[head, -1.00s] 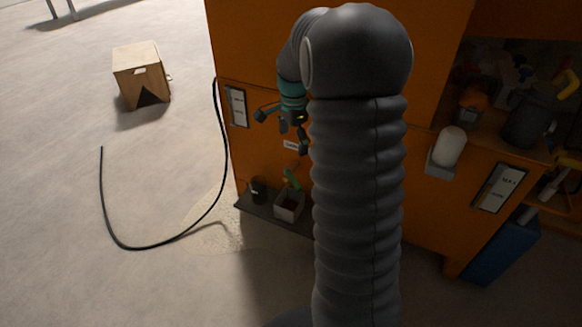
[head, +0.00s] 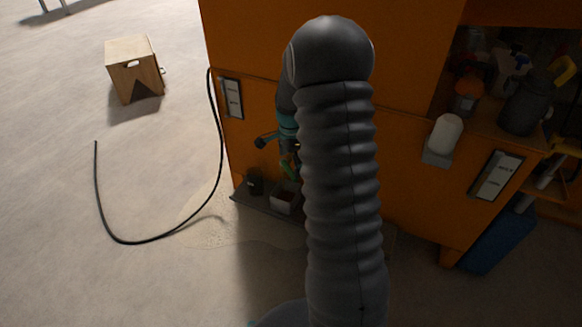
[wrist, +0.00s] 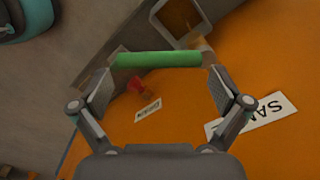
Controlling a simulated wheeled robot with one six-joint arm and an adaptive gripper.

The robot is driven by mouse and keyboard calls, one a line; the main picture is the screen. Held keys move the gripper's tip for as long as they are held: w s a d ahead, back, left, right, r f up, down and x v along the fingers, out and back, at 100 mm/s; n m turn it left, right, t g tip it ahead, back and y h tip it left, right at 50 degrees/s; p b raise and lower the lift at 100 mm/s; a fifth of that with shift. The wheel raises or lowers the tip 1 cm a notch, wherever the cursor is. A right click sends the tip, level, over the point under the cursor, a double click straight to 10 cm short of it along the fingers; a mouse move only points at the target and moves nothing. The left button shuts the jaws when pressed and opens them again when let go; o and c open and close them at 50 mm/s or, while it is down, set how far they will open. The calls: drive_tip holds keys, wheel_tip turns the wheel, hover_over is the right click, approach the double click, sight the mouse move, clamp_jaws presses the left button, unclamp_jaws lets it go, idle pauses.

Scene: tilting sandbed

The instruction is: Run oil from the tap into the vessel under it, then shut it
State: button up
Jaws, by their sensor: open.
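My gripper (wrist: 159,76) is open, its two fingers spread with nothing clamped between them. In the wrist view a green bar (wrist: 157,59) spans most of the gap at the fingertips; I cannot tell its exact depth. A small red piece (wrist: 137,86) shows beyond it, near the orange panel. A square open box (wrist: 183,18) with brown contents is at the top of the wrist view. In the head view the box (head: 284,200) stands beside a dark cup (head: 255,184), under the green bar (head: 288,167). The arm hides most of the gripper there. Which part is the oil tap is unclear.
The orange cabinet (head: 245,145) stands close behind the arm. A white bottle (head: 445,134) sits in a holder on its right. The left floor is mostly open.

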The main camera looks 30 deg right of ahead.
drive_tip(key=shift+f, duration=0.75)
drive_tip(key=c, duration=1.3)
drive_tip(key=shift+w, duration=0.1)
